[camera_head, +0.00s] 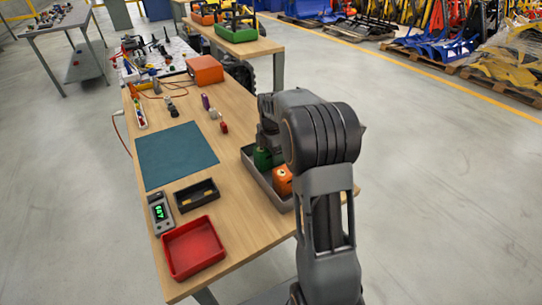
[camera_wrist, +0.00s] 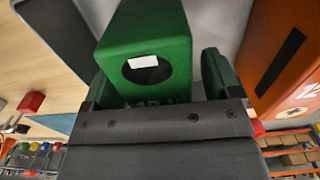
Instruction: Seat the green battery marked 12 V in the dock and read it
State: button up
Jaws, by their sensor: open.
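A green battery (camera_head: 263,158) stands in a grey tray (camera_head: 250,174) at the table's right edge, beside an orange battery (camera_head: 282,183). In the wrist view the green battery (camera_wrist: 140,35) fills the space ahead of my gripper (camera_wrist: 160,80), with one finger on each side. The gripper is open and I cannot tell whether the fingers touch the battery. Its marking is mostly hidden by the gripper body. The orange battery (camera_wrist: 290,70) is to the right and shows a 12. A black dock (camera_head: 197,194) looks empty. A meter (camera_head: 160,212) with lit green digits stands left of it.
A red tray (camera_head: 193,247) lies at the table's near end. A teal mat (camera_head: 177,155) lies behind the dock, bare. My arm covers part of the grey tray.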

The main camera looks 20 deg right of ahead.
jog(key=shift+f, duration=0.35)
grip_shut()
dwell(0.6)
jog(key=shift+r, duration=0.15)
